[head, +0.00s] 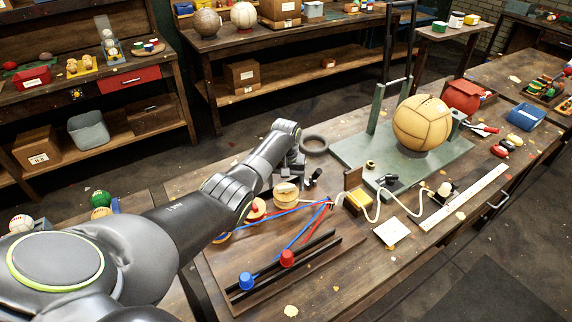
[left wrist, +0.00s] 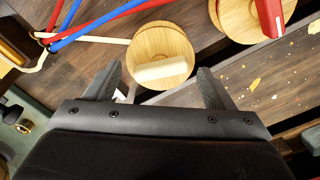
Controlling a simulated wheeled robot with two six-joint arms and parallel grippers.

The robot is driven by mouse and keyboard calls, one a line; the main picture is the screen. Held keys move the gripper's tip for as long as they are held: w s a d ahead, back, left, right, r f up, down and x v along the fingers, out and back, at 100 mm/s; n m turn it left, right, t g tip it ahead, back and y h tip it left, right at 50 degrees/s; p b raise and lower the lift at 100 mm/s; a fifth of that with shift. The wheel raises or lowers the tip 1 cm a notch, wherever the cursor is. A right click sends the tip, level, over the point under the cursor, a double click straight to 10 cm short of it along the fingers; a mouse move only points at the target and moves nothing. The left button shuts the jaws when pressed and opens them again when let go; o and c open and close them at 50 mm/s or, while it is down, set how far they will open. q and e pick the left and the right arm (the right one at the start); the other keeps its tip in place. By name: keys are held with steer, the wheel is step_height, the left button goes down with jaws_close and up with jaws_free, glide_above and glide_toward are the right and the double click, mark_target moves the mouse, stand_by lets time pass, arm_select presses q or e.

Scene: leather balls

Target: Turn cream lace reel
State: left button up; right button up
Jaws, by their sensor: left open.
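The cream lace reel is a round wooden disc (head: 286,200) with a cream handle bar across its top, and it shows larger in the left wrist view (left wrist: 160,38). A cream lace runs from it to the left in that view. My left gripper (left wrist: 158,80) is open, its two fingers on either side of the reel's near part, with the cream handle between and just beyond the tips. I cannot tell whether the fingers touch the reel. In the head view the gripper (head: 309,178) is just behind the reel. My right gripper is in neither view.
The red-handled reel (head: 257,209) sits close beside the cream one. Red and blue laces cross the wooden board (head: 330,255), which carries a red peg (head: 287,258) and a blue peg (head: 246,281). A tan leather ball (head: 422,122) stands on a green base (head: 352,150) to the right.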

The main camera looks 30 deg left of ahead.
mark_target(286, 186)
arm_select(q)
step_height(286, 186, up, 17)
steer(key=shift+b, duration=0.45)
